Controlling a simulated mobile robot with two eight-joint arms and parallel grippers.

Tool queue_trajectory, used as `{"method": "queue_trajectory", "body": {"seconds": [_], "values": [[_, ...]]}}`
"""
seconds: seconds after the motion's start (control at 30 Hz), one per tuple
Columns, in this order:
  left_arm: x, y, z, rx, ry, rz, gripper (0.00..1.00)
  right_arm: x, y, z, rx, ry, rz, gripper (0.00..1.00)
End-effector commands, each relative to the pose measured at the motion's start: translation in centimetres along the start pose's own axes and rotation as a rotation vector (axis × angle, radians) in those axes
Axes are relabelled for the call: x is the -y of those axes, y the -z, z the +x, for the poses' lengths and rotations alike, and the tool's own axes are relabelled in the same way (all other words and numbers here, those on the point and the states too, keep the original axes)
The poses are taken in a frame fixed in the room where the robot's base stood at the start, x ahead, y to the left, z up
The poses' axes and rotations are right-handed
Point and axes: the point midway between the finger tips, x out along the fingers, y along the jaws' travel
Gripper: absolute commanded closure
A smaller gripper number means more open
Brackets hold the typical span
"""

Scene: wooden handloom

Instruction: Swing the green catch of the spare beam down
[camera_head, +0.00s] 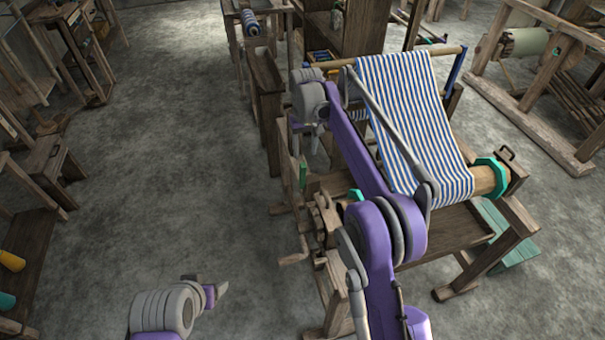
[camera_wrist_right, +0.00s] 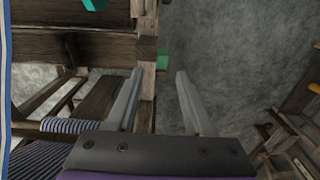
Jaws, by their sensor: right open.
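A small green piece, which looks like the catch (camera_head: 302,172), sits upright against the side timber of the handloom. In the right wrist view the green piece (camera_wrist_right: 162,60) shows beside a wooden post, just beyond and between my fingertips. No contact shows. My right gripper (camera_wrist_right: 160,73) is open and empty, with its two grey fingers apart. In the head view the right gripper (camera_head: 309,138) is above the green piece, partly hidden by my arm. I cannot tell which roller is the spare beam. My left gripper (camera_head: 213,290) is low at the left, away from the loom; its jaw gap is unclear.
Blue-and-white striped cloth (camera_head: 415,125) slopes across the loom beside my right arm. A teal collar (camera_head: 490,175) is on the front roller, and a teal piece (camera_wrist_right: 95,4) shows in the wrist view. A wooden stool (camera_head: 50,170) stands left. The floor (camera_head: 180,150) between is clear.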

Motion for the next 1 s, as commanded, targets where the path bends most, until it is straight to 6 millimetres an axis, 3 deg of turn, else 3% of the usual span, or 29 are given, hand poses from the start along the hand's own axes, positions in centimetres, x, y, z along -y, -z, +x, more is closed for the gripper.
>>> {"method": "queue_trajectory", "body": {"seconds": [0.33, 0.73, 1.0], "values": [[0.0, -0.3, 0.2, 0.003, 0.000, 0.000, 0.34, 0.5, 0.9, 3.1, 0.025, 0.000, -0.009, 0.47], [0.0, -1.0, 0.8, 0.010, 0.000, 0.000, 0.34, 0.5, 0.8, 10.3, 0.023, 0.000, -0.009, 0.47], [0.0, -1.1, 0.8, 0.010, 0.000, 0.000, 0.34, 0.5, 0.7, 12.2, 0.022, 0.000, -0.009, 0.47]]}}
